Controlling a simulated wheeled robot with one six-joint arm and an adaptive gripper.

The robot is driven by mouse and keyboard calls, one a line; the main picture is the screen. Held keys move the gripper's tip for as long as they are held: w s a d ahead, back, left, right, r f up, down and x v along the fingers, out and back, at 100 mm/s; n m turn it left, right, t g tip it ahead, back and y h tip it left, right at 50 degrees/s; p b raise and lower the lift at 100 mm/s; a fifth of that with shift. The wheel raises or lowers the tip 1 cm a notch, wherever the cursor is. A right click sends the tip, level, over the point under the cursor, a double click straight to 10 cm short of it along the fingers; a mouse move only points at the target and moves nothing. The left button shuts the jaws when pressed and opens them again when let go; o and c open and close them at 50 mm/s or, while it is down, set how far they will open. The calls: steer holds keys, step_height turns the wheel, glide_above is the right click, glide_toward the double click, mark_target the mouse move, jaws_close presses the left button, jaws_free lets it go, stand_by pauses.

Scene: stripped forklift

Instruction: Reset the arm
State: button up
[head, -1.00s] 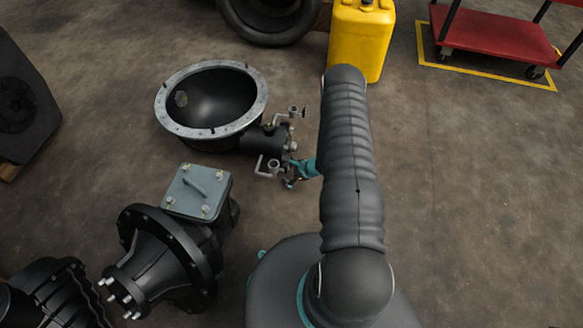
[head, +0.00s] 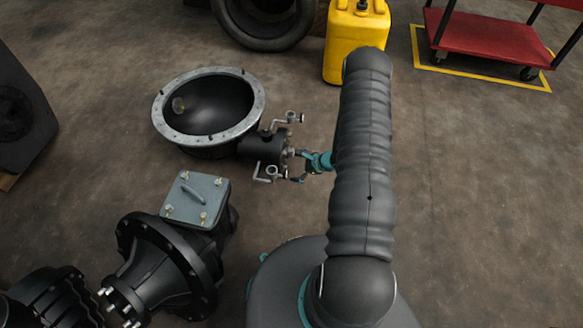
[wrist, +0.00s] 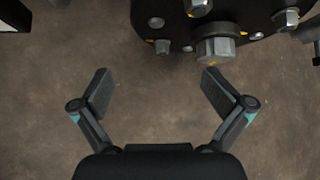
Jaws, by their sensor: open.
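My arm (head: 362,160) rises from my base and reaches forward in the head view, covered in a dark ribbed sleeve. My gripper (head: 300,166) shows in part to the left of the arm, beside a black cylindrical part (head: 262,148) with metal fittings. In the wrist view my gripper (wrist: 157,92) is open, its two fingers spread wide with only bare floor between them. A dark part with bolt heads (wrist: 215,48) lies ahead of the fingertips, apart from them as far as I can tell.
A black bowl-shaped housing with a grey rim (head: 158,118) stands at the left. A black gear housing with a grey cover (head: 198,196) stands at the lower left. A yellow canister (head: 352,45), a tire (head: 262,38) and a red cart (head: 490,38) are at the back. The right floor is clear.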

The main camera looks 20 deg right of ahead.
steer(key=shift+v, duration=1.8)
